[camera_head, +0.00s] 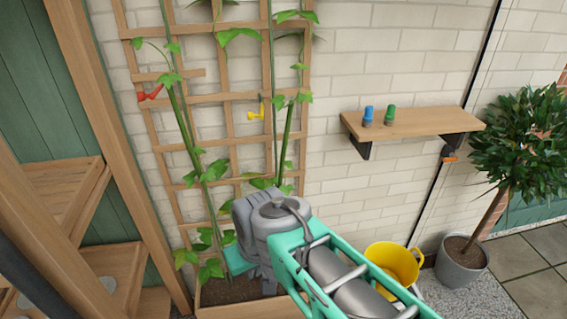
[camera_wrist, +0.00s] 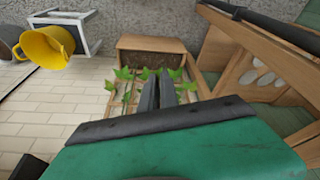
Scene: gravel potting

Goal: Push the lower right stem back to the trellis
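The wooden trellis (camera_head: 228,97) stands against the brick wall in the head view. The right green stem (camera_head: 287,136) runs up its right side; its lower end is hidden behind my arm. The left stem (camera_head: 186,125) slants across the left side. In the wrist view my gripper (camera_wrist: 160,73) has its two dark fingers side by side with no clear gap, and seems shut. Leaves (camera_wrist: 124,74) show on both sides of the fingers. I cannot tell whether the fingers touch a stem. The fingers are hidden in the head view.
The wooden planter (camera_head: 245,311) stands below the trellis. A red clip (camera_head: 150,93) and a yellow clip (camera_head: 256,112) sit at the trellis. A wall shelf (camera_head: 425,122) holds blue and green items. A yellow bucket (camera_head: 395,264) and a potted tree (camera_head: 461,262) stand right. Wooden shelving (camera_head: 62,190) is left.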

